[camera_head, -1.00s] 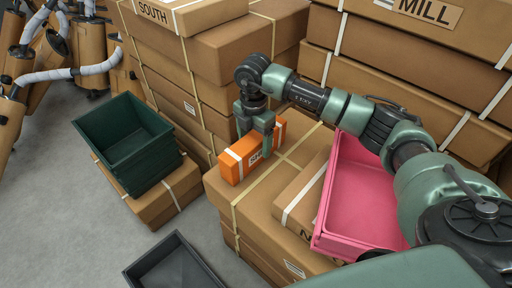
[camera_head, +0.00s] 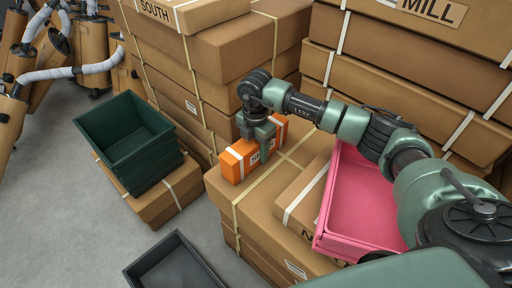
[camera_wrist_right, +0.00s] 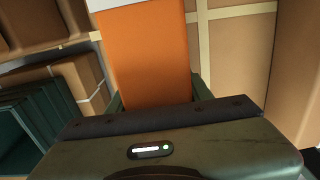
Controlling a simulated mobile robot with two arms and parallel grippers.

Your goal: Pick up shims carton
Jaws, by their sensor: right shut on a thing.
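The shims carton is a small orange box (camera_head: 238,163) with white bands and partly covered lettering. It stands on a stack of brown boxes (camera_head: 228,199) in the middle of the head view. My right gripper (camera_head: 256,153) reaches down over it from above, its fingers on either side, shut on it. In the right wrist view the orange carton (camera_wrist_right: 147,62) fills the space between the fingers (camera_wrist_right: 158,95). I cannot tell whether it is clear of the box below. My left gripper is not in view.
A pink bin (camera_head: 362,205) lies right of the carton, under my right arm. A green crate (camera_head: 122,136) stands on a box at left, and a dark tray (camera_head: 174,268) is at the front. Tall box stacks (camera_head: 200,60) rise behind. Grey floor (camera_head: 70,215) is free at left.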

